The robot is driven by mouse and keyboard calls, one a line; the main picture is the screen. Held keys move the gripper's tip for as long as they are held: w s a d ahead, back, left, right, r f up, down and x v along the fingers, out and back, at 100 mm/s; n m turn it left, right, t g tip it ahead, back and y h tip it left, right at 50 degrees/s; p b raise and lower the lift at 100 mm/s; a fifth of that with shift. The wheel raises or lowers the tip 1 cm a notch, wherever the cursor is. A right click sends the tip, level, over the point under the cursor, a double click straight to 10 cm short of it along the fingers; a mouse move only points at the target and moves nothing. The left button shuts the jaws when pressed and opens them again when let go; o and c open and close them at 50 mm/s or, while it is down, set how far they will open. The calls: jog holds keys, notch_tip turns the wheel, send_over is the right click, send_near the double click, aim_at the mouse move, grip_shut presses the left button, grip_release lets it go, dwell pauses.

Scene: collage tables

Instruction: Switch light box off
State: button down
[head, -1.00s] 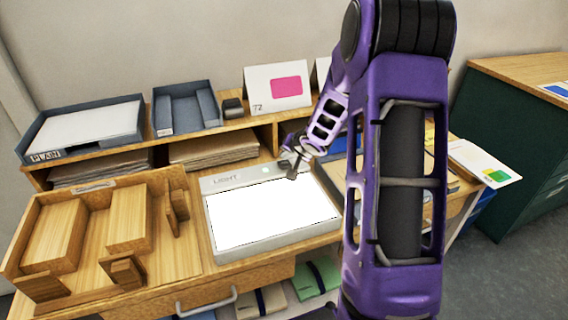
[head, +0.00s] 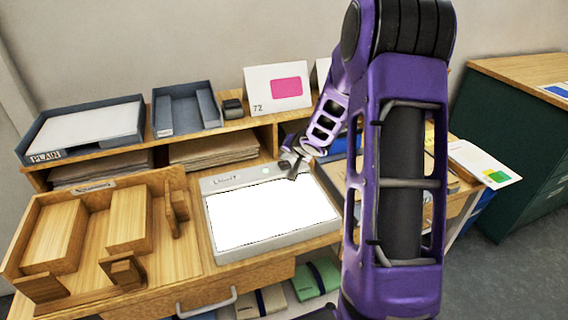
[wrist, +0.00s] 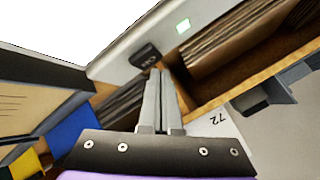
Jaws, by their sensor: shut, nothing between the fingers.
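The light box (head: 240,179) is a pale grey slab on the table with a bright white panel (head: 265,215). A green indicator is lit on its back strip and also shows in the wrist view (wrist: 183,26). A black switch (wrist: 145,54) with small lettering sits on the same strip. My gripper (head: 294,172) is over the back right part of the light box. In the wrist view, its two fingers (wrist: 160,72) are together and empty, with their tips close to the switch. I cannot tell whether they touch it.
A wooden tray with blocks (head: 190,255) stands left of the light box. Behind are a shelf with paper stacks, blue-grey trays (head: 162,118) and a card marked 72 (head: 262,92). Folders and a dark tray crowd the right side. A green cabinet (head: 500,150) stands farther right.

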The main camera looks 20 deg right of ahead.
aim_at(285, 166)
jog(key=shift+f, duration=0.15)
dwell(0.5)
jog(key=shift+f, duration=0.35)
jog(key=shift+f+b, duration=0.25)
jog(key=shift+b, duration=0.05)
dwell(0.4)
jog(key=shift+r, duration=0.1)
jog(key=shift+r+p, duration=0.65)
jog(key=shift+p, duration=0.35)
notch_tip(285, 166, up, 6)
jog(key=p, duration=0.7)
